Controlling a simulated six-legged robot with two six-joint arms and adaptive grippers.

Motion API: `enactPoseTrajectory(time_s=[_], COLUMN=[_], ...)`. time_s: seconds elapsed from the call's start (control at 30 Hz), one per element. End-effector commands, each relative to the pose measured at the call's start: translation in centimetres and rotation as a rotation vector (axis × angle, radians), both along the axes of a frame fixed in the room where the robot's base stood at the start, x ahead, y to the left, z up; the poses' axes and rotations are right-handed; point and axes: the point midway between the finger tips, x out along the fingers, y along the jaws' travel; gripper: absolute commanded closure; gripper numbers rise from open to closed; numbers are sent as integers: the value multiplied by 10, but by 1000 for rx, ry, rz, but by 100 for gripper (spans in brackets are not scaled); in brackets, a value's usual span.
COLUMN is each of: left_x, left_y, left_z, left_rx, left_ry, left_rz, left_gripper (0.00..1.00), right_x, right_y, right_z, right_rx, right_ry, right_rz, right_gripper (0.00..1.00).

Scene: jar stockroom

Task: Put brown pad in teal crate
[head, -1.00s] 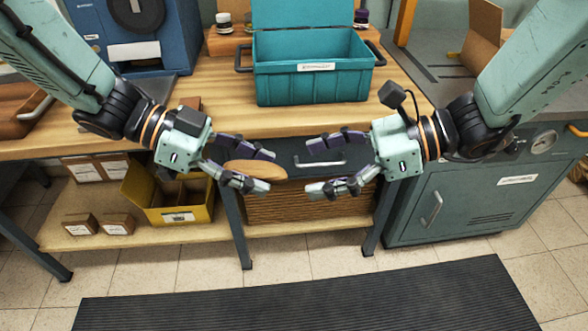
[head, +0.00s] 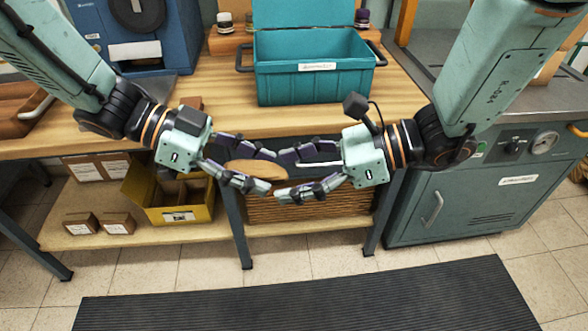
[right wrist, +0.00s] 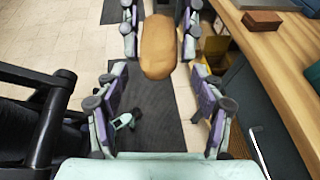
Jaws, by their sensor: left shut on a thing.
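The brown pad (head: 262,170) is an oval held in front of the workbench, in the head view. My left gripper (head: 258,170) is shut on it from the left, and the pad's right end sticks out past the fingers. My right gripper (head: 284,175) is open and faces the pad from the right, its fingertips close to the left fingertips. In the right wrist view the pad (right wrist: 158,47) lies ahead of my right fingers (right wrist: 160,88), with a gap between. The teal crate (head: 315,85) stands on the bench behind, lid raised, open at the top.
The wooden bench top (head: 225,122) has free room in front of the crate. A blue machine (head: 150,45) stands to the crate's left. A yellow bin (head: 182,205) and small boxes sit on the lower shelf. A grey cabinet (head: 465,205) stands at right.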

Motion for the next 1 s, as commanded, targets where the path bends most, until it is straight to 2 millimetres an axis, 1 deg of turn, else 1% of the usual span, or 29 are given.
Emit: enactPoseTrajectory(time_s=[0.03, 0.07, 0.5, 0.53, 0.83, 1.0], left_x=[0, 0, 0, 0, 0, 0], left_y=[0, 0, 0, 0, 0, 0], left_z=[0, 0, 0, 0, 0, 0], left_rx=[0, 0, -1, -1, 0, 0], left_ry=[0, 0, 1, 1, 0, 0], left_rz=[0, 0, -1, -1, -1, 0], left_gripper=[72, 72, 72, 48, 24, 24], right_x=[0, 0, 0, 0, 0, 0], right_y=[0, 0, 0, 0, 0, 0], right_z=[0, 0, 0, 0, 0, 0], right_rx=[0, 0, 0, 0, 0, 0], right_ry=[0, 0, 0, 0, 0, 0], right_rz=[0, 0, -1, -1, -1, 0], right_gripper=[40, 42, 80, 80, 80, 80])
